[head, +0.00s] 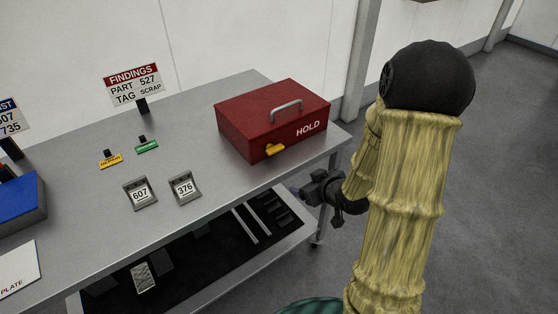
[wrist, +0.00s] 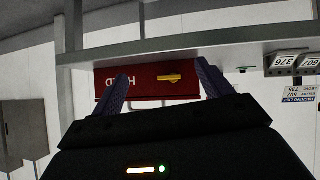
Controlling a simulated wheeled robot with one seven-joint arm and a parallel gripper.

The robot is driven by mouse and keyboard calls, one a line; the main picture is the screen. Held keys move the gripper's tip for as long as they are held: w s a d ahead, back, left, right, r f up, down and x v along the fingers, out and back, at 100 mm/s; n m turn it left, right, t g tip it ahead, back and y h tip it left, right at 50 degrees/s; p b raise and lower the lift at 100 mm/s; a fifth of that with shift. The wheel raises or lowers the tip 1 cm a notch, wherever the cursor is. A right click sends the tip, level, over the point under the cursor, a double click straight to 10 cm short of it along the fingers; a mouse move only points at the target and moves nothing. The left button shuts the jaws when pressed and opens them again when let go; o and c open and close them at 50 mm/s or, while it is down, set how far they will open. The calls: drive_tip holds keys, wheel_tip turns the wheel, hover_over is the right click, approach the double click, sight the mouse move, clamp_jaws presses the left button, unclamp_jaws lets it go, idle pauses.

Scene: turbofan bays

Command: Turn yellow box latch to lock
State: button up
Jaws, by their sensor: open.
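The red box (head: 272,115) marked HOLD sits shut on the right end of the grey table, with a grey handle on its lid. Its yellow latch (head: 274,150) is on the front face and lies roughly sideways. In the wrist view the red box (wrist: 145,84) appears upside down, and the yellow latch (wrist: 169,78) lies level between my fingers in the picture. My gripper (head: 303,191) is beside the table's right front edge, apart from the box. In the wrist view my gripper (wrist: 162,84) is open, with nothing between its fingers.
The grey table (head: 215,148) carries tags marked 607 (head: 140,192) and 376 (head: 184,187), a yellow tag (head: 110,160), a green tag (head: 146,146), a FINDINGS sign (head: 134,84) and a blue box (head: 18,204). A dark lower shelf (head: 190,262) holds parts. Floor is free at right.

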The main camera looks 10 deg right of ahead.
drive_tip(key=t+y+b, duration=0.1)
drive_tip(key=t, duration=0.1)
drive_tip(key=d+f+t+y+b, duration=0.1)
drive_tip(key=t+y+b, duration=0.2)
drive_tip(key=t, duration=0.1)
drive_tip(key=shift+d+f+y, duration=0.3)
drive_tip(key=shift+f, duration=0.05)
drive_tip(key=p, duration=0.2)
approach(277, 151)
drive_tip(key=x, duration=0.9)
drive_tip(key=shift+w, duration=0.15)
drive_tip(key=shift+c, duration=0.5)
drive_tip(key=c, duration=0.9)
drive_tip(key=shift+b, duration=0.3)
